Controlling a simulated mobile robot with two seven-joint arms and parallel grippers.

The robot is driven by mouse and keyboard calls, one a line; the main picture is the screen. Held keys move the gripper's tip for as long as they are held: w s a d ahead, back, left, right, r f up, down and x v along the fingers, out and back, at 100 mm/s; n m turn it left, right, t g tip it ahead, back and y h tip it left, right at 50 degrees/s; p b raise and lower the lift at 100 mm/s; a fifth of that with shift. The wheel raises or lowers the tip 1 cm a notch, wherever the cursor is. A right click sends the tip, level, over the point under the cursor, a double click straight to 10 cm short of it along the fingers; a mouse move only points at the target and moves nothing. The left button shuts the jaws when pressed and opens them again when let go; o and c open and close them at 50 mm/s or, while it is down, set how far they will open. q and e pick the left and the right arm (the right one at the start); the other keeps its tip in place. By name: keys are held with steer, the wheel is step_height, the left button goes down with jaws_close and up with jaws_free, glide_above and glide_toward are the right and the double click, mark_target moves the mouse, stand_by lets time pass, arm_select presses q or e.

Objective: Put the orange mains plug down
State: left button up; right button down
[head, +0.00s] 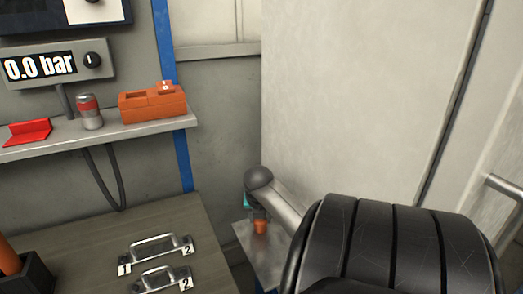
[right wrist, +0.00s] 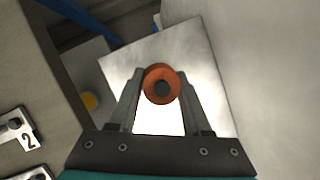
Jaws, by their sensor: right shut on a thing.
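The orange mains plug (head: 260,227) shows small below my right wrist in the head view. In the right wrist view the plug (right wrist: 150,75) is a round orange piece with a dark centre, held between the two fingertips. My right gripper (head: 257,217) is shut on it; it also shows in the right wrist view (right wrist: 161,88). The plug is over a bright metal surface (right wrist: 196,50), seen also in the head view (head: 262,262). I cannot tell whether it touches that surface. My left gripper is out of view.
A wooden-topped bench (head: 90,235) with numbered metal handles (head: 155,248) stands left of the gripper. A shelf (head: 150,130) above it holds an orange box (head: 150,107), a red-topped can (head: 89,112) and a red piece (head: 28,132). A pale cabinet wall (head: 365,90) rises behind.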

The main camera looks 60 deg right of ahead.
steer(key=shift+f, duration=0.2)
steer(key=shift+r, duration=0.1)
steer(key=shift+c, duration=1.7)
jaws_free()
steer(key=shift+a+r+p, duration=0.2)
steer(key=shift+r+p, duration=0.45)
steer(key=shift+p, duration=0.2)
steer(key=p+v, duration=1)
steer(key=p, duration=0.2)
steer(key=shift+s+a+r, duration=0.15)
steer(key=shift+a+r, duration=0.1)
